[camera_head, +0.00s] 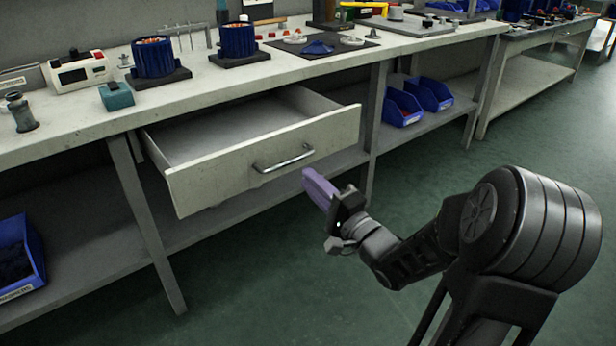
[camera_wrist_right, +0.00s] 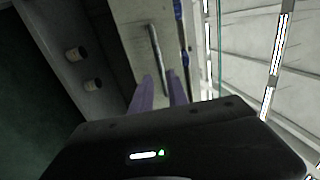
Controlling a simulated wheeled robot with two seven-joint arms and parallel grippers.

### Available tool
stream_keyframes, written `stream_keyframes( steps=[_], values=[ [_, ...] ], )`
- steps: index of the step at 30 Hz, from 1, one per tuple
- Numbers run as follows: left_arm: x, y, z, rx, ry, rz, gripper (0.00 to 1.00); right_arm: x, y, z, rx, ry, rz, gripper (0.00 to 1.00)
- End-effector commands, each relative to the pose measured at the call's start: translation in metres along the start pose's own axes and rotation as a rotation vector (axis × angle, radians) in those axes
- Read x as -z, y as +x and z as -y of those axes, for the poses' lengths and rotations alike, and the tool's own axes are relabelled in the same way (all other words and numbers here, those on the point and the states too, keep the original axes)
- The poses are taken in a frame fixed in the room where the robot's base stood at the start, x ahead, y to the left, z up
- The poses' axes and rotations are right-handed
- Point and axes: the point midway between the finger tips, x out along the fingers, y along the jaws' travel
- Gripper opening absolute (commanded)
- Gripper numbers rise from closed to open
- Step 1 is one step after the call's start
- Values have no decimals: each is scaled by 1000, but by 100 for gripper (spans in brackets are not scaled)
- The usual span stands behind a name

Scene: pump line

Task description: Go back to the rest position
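My right gripper (camera_head: 308,178) has purple fingers and is in front of the workbench, a little right of and below the drawer handle (camera_head: 284,160). In the right wrist view its two fingers (camera_wrist_right: 160,78) stand apart with nothing held between them. The pale drawer (camera_head: 225,178) under the benchtop is pulled out, and its visible inside looks empty. The metal bar handle (camera_wrist_right: 155,47) also shows ahead of the fingers in the right wrist view. In the head view the gripper looks clear of the handle. My left gripper is out of view.
The benchtop (camera_head: 215,83) holds blue cups (camera_head: 238,40), a teal block (camera_head: 116,96) and a dark mat (camera_head: 350,48). Blue bins (camera_head: 402,108) stand on the lower shelf, with another bin (camera_head: 18,258) at the left. Green floor (camera_head: 270,270) in front is clear.

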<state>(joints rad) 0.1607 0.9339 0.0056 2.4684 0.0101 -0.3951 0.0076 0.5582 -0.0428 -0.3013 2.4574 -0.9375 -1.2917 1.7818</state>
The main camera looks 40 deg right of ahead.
Motion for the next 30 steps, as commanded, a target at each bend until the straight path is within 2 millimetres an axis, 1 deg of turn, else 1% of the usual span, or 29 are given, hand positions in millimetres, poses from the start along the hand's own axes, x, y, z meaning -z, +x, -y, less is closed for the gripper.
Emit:
stream_keyframes(
  steps=[14,17,18,20,22,23,24,26,27,29,30],
  values=[
    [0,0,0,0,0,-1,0,0,0,0,-1,-16,0,20],
    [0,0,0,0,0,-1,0,1,0,-4,-16,-87,-4,20],
    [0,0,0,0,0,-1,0,4,0,-8,-31,-135,-13,20],
    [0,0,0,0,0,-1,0,11,0,-16,-68,-226,-39,20],
    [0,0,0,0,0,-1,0,24,-2,-29,-136,-359,-81,20],
    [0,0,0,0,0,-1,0,29,-2,-39,-178,-418,-97,20],
    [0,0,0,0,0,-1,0,34,-4,-59,-250,-497,-107,20],
    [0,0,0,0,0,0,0,32,-6,-99,-382,-607,-90,20],
    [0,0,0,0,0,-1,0,24,-9,-132,-480,-675,-50,20],
    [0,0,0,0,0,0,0,4,-16,-180,-612,-754,37,20],
    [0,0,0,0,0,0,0,-12,-22,-208,-686,-796,106,20]
  ],
)
